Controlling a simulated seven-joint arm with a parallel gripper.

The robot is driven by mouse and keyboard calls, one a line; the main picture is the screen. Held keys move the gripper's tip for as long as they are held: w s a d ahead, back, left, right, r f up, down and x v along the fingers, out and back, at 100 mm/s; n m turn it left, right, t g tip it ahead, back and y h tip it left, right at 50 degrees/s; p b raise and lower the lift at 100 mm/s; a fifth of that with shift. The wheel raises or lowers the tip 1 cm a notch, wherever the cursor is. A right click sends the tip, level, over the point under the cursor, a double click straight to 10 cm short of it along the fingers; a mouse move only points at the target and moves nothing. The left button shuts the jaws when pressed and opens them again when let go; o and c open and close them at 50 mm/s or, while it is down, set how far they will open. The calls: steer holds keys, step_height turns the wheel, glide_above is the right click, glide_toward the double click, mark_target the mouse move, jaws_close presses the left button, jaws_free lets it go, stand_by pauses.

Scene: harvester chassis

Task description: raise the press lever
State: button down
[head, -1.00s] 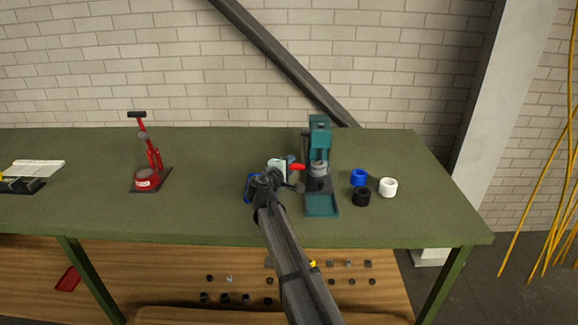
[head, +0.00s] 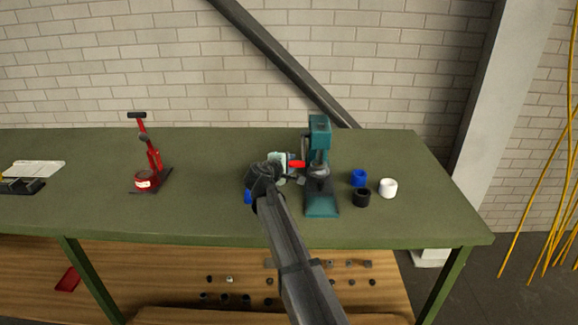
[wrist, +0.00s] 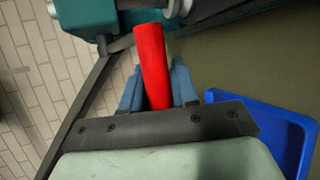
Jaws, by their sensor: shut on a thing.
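The teal press (head: 321,205) stands on the green table, right of my gripper. Its red lever handle (head: 298,163) points left from the press head, toward my gripper (head: 287,166). In the wrist view the red lever (wrist: 151,60) runs between the two blue-grey fingers of my gripper (wrist: 157,88), which is shut on it. The press body shows at the top of the wrist view (wrist: 85,18). My wrist hides part of the handle's end in the head view.
A blue tray (wrist: 285,130) lies beside my gripper, mostly hidden in the head view. Blue (head: 359,177), black (head: 361,197) and white (head: 388,187) rings sit right of the press. A red press-like tool (head: 147,178) stands far left. The table between is clear.

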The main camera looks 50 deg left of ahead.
step_height(320, 180, up, 12)
steer(key=n+g+h, duration=0.2)
steer(key=g+h, duration=0.2)
steer(key=g, duration=0.2)
steer(key=shift+w+a+g+h, duration=0.3)
steer(key=shift+w+a+h, duration=0.05)
steer(key=shift+a+h, duration=0.05)
steer(key=shift+r, duration=0.1)
steer(key=c, duration=0.9)
jaws_free()
steer(key=shift+c, duration=0.2)
steer(key=v, duration=1.3)
steer(key=shift+s+r, duration=0.2)
steer(key=shift+r, duration=0.15)
